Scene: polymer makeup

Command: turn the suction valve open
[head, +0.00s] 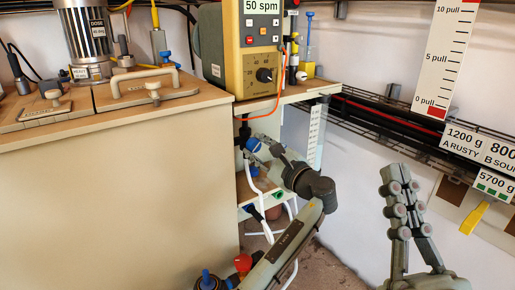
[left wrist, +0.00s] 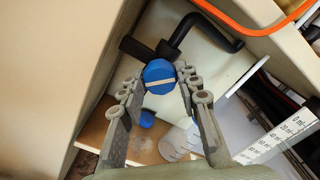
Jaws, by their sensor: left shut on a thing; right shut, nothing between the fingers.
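A round blue valve knob (left wrist: 159,72) with a pale stripe sits on a black pipe fitting in the left wrist view. Its stripe runs nearly crosswise in that picture, slightly tilted. The knob shows small and partly covered in the head view (head: 252,145), under the pump shelf. My left gripper (head: 264,148) reaches in there and is shut on the knob, one finger at each side; the fingers also show in the left wrist view (left wrist: 158,84). My right gripper (head: 394,171) is shut and empty, raised at the right, away from the valve.
A black bent pipe (left wrist: 215,30) runs beside the knob. A wooden-topped cabinet (head: 130,170) stands close on the left. The yellow pump box (head: 262,70) and an orange tube (head: 262,115) are above. A clear beaker (left wrist: 180,142) stands below.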

